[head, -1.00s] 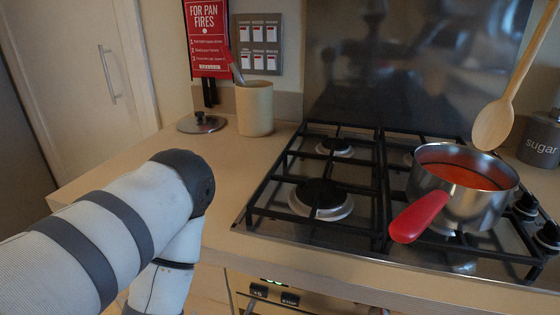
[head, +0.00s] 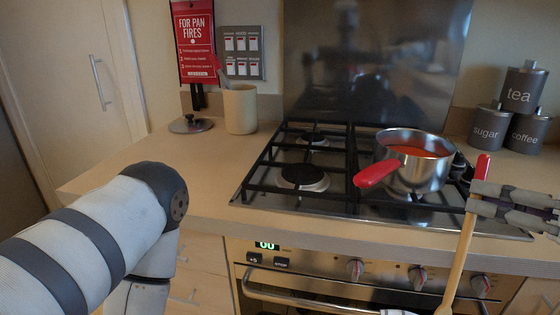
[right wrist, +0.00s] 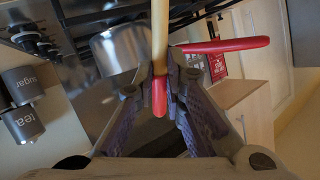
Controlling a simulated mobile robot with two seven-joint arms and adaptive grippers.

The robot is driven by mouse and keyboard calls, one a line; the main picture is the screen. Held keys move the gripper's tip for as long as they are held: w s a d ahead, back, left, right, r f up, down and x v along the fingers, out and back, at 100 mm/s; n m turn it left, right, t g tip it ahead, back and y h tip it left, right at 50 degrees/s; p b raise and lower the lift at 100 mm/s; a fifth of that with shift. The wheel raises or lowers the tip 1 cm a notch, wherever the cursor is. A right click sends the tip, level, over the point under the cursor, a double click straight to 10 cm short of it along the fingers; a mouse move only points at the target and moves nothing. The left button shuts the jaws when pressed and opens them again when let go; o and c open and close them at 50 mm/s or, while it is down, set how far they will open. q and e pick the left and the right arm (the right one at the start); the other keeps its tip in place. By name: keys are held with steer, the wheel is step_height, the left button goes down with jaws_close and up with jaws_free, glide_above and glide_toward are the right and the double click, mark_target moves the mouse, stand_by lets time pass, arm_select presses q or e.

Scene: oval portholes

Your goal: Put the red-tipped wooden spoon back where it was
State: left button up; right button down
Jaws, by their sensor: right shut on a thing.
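My right gripper (head: 480,200) is shut on the wooden spoon (head: 461,255), in front of the hob's right side. The spoon's red tip (head: 482,167) points up above the fingers and its handle slants down past the counter edge. In the right wrist view, the red tip (right wrist: 159,98) and handle (right wrist: 160,35) show between the fingers (right wrist: 161,72). A beige crock (head: 240,112) stands at the back left of the counter, with a red-tipped utensil (head: 219,70) in it. My left arm comes in from the left; its gripper is out of view.
A steel saucepan (head: 418,172) with red contents and a red handle sits on the hob (head: 300,196). Dark tea, sugar and coffee canisters (head: 522,90) stand at the back right. A lid (head: 190,124) lies left of the crock. The counter front-left is clear.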

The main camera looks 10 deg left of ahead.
mark_target(448, 311)
steer(key=s+f+n+g+y, duration=0.1)
steer(key=s+f, duration=0.1)
steer(key=f, duration=0.3)
steer(key=s+f+n+g+y, duration=0.1)
steer(key=s+f, duration=0.1)
steer(key=f, duration=0.3)
steer(key=s+a+f+n+g+y, duration=0.1)
steer(key=s+f, duration=0.1)
steer(key=f, duration=0.4)
steer(key=shift+s+n, duration=0.3)
steer(key=shift+n, duration=0.1)
steer(key=shift+r, duration=0.1)
steer(key=shift+w, duration=0.1)
